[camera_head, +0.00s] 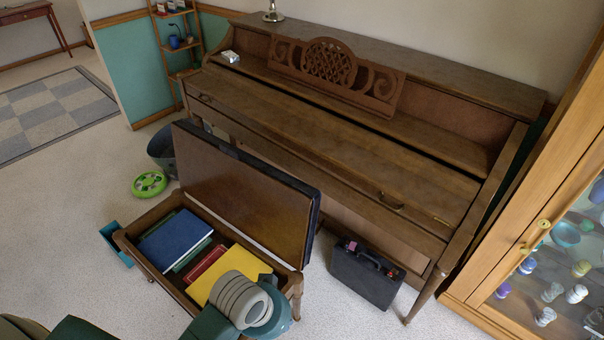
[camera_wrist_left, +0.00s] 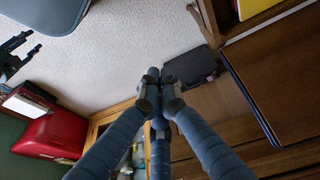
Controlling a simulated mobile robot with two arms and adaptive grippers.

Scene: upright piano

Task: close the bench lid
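The piano bench stands open in the head view, its box (camera_head: 147,270) holding several books. Its lid (camera_head: 240,192), a brown panel with a dark padded back, stands up along the piano side, leaning slightly back. The lid also shows at the right in the left wrist view (camera_wrist_left: 285,85). My left gripper (camera_wrist_left: 160,88) has its fingertips drawn together, with nothing seen between them. It appears apart from the lid. In the head view its fingers cannot be made out; a grey-and-teal arm part covers the bench's near right corner. Dark fingers at the left wrist view's left edge look like my right gripper (camera_wrist_left: 18,50).
The upright piano (camera_head: 330,125) stands close behind the lid. A black case (camera_head: 366,275) is on the floor right of the bench. A glass-front cabinet (camera_head: 530,250) is at the right. A green round object (camera_head: 149,184) and a dark bin (camera_head: 162,150) are left of the lid.

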